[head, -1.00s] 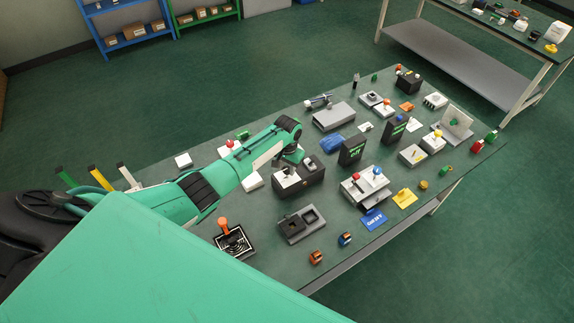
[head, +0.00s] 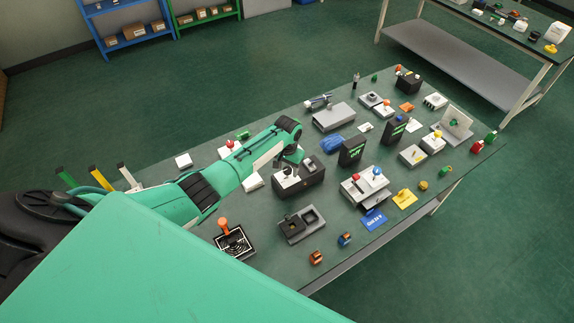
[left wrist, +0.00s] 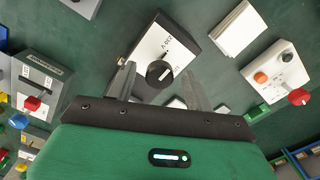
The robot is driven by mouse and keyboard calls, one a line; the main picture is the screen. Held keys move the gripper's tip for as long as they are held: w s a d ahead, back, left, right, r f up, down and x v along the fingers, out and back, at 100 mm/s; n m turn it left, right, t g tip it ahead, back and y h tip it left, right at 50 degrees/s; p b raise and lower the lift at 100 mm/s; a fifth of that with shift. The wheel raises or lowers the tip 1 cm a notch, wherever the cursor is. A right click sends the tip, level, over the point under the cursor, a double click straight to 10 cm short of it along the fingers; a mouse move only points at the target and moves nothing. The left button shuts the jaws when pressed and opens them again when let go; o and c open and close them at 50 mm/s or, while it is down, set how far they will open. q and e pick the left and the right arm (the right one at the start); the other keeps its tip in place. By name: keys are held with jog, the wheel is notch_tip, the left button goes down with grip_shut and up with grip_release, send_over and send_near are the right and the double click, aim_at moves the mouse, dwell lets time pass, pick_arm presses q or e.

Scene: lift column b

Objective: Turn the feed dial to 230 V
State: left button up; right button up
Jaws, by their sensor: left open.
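The feed dial is a round black knob (left wrist: 158,74) on the white face of a dark box. In the left wrist view, printing that looks like a voltage label lies on the white face beside the knob, too small to read surely. A pale mark shows on the knob. In the head view the dark box (head: 313,174) stands on the table under the end of my left arm. My left gripper (left wrist: 160,69) is open, its two fingers on either side of the knob; I cannot tell whether they touch it. It also shows small in the head view (head: 289,168). My right gripper is not in view.
A grey tray-like block (head: 298,238) lies in front of the box, and a black sign (head: 352,151) stands to its right. A white block (left wrist: 237,28) and a white box with a red knob (left wrist: 283,72) are close by. Many other items crowd the table.

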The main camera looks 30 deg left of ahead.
aim_at(287, 169)
pick_arm(q)
notch_tip(287, 169, up, 14)
jog(key=b, duration=0.3)
jog(key=shift+f, duration=0.15)
dwell(0.5)
